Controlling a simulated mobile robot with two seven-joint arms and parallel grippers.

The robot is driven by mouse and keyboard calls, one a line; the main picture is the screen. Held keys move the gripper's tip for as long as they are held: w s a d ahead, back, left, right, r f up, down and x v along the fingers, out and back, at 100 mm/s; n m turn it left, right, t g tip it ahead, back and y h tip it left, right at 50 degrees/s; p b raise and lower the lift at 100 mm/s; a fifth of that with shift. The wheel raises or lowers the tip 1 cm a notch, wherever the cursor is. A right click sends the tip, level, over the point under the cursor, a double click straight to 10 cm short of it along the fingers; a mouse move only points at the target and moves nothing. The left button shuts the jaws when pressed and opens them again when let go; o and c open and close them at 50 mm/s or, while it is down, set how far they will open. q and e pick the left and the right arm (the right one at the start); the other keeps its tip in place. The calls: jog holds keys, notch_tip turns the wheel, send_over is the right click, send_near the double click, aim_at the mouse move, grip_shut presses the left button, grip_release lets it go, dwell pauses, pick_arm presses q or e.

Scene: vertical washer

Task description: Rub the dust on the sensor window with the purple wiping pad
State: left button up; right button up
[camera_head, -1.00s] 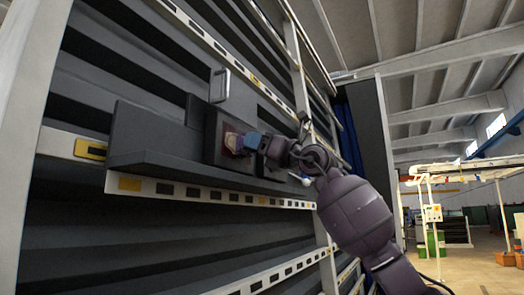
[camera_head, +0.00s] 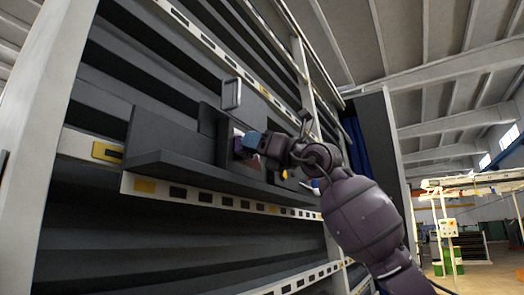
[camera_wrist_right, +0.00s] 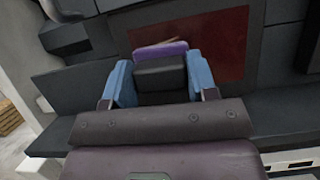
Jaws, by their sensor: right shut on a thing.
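My right gripper (camera_head: 250,142) is shut on the purple wiping pad (camera_head: 237,141) in front of a dark box on the rack. In the right wrist view, the pad (camera_wrist_right: 160,50) shows a purple edge above a black block between the blue fingers (camera_wrist_right: 161,78). The sensor window (camera_wrist_right: 218,48) is a dark red panel behind the pad. The pad overlaps its left part, but I cannot tell whether they touch. A faint brownish smear (camera_wrist_right: 170,41) shows just above the pad. My arm and gripper hide most of the window in the head view. My left gripper is not in view.
A dark shelf ledge (camera_head: 195,175) runs below the box, edged by a pale slotted rail (camera_head: 208,198). A metal handle (camera_head: 232,94) stands out above the box. A white rack post (camera_head: 55,110) rises at left. Open hall floor lies at far right.

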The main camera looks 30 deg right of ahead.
jog(key=shift+s+a+b, duration=0.2)
jog(key=shift+s+a, duration=0.05)
jog(key=shift+a, duration=0.25)
jog(key=shift+s+a+b, duration=0.15)
jog(key=shift+s+a, duration=0.1)
jog(key=shift+a, duration=0.2)
jog(key=shift+r, duration=0.15)
jog(key=shift+w+d+p, duration=0.25)
jog(key=shift+d+p, duration=0.05)
jog(key=shift+d, duration=0.2)
jog(key=shift+w+d+p, duration=0.25)
jog(key=shift+w+d, duration=0.1)
jog(key=shift+d, duration=0.2)
jog(key=shift+w+d+p, duration=0.25)
jog(key=shift+w+d, duration=0.05)
jog(key=shift+d, duration=0.25)
